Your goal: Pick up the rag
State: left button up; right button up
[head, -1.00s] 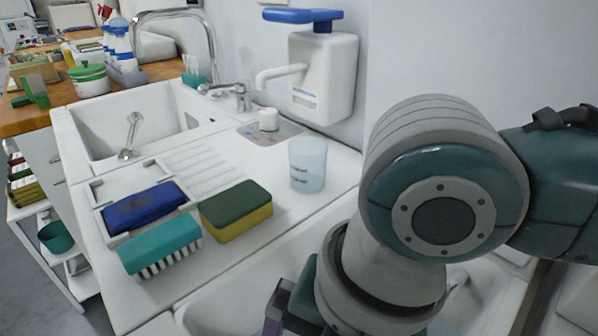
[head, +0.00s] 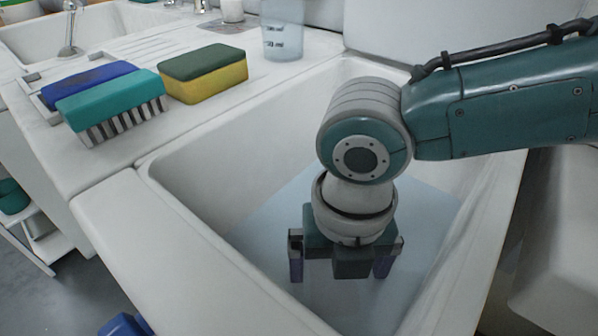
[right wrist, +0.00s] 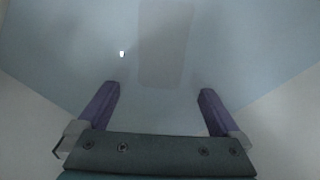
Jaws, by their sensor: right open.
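My right gripper (head: 340,270) points down inside the near sink basin, over pale blue water (head: 270,235). In the right wrist view its two purple fingers (right wrist: 159,89) stand wide apart with nothing between them. A faint greyish elongated patch (right wrist: 165,42) shows in the water beyond the fingertips; I cannot tell whether it is a submerged rag, a shadow or a reflection. No rag can be clearly made out. A dark blue item (head: 88,82) lies on the drainboard behind the brush, but I cannot tell whether it is cloth. My left gripper is not in view.
The basin rim (head: 215,262) surrounds my right gripper. On the drainboard are a teal brush (head: 108,98) with striped bristles, a green and yellow sponge (head: 203,72) and a clear measuring cup (head: 283,30). A blue object (head: 125,325) shows at the bottom edge.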

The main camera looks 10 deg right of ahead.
notch_tip(320, 180, down, 2)
jog(key=shift+c, duration=0.2)
